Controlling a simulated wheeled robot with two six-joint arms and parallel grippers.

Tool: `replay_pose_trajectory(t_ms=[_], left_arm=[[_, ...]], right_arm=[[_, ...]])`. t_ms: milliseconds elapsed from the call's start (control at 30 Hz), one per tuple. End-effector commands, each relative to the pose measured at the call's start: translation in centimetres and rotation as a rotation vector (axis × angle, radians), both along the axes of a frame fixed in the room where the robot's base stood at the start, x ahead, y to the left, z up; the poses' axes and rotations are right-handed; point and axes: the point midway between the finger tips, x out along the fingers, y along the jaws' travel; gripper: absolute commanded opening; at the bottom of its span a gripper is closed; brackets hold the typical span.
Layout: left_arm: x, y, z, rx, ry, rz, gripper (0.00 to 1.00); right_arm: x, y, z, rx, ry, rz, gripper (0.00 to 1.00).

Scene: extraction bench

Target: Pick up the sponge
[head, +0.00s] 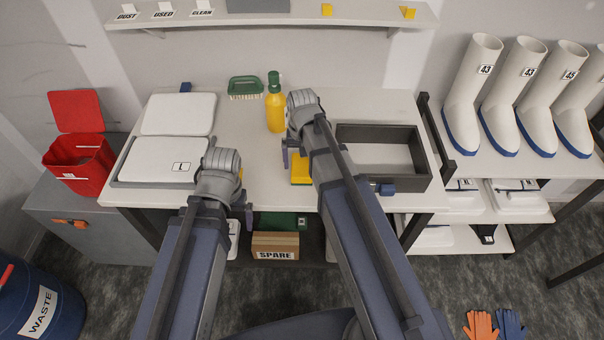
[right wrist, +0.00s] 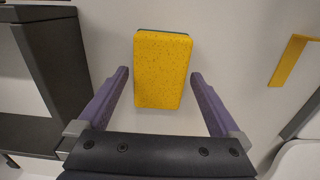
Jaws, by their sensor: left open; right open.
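The sponge (head: 300,171) is a yellow block with a dark green layer, lying on the bench and partly covered by my right arm in the head view. In the right wrist view the sponge (right wrist: 162,72) lies between and ahead of the spread fingers of my right gripper (right wrist: 160,76), with gaps on both sides. That gripper is open and empty; in the head view my arm hides most of it. My left gripper (head: 246,204) is open and empty near the bench's front edge, left of the sponge.
A yellow bottle (head: 275,108) with a green top and a green brush (head: 245,88) stand behind. A dark open tray (head: 425,168) is to the right. A lidded white box (head: 135,165) is at the left. A yellow strip (right wrist: 292,60) shows beside the sponge in the wrist view.

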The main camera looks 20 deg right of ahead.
Motion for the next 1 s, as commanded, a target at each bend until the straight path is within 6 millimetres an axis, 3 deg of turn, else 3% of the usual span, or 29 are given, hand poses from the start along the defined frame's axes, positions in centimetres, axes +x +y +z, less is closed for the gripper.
replay_pose_trajectory(t_ms=[33,100,400,1000], left_arm=[[0.0,0.0,-1.35,0.0,0.0,0.0,1.0],[0.0,0.0,-1.88,0.0,0.0,0.0,1.0],[0.0,-0.01,-1.84,0.0,0.0,0.0,1.0],[0.0,0.0,-1.85,0.0,0.0,0.0,1.0]], right_arm=[[0.0,-0.01,-1.35,0.0,0.0,0.0,1.0],[0.01,-0.01,-1.88,0.0,0.0,0.0,1.0],[0.0,-0.02,-1.84,0.0,0.0,0.0,1.0],[0.0,-0.02,-1.85,0.0,0.0,0.0,0.33]])
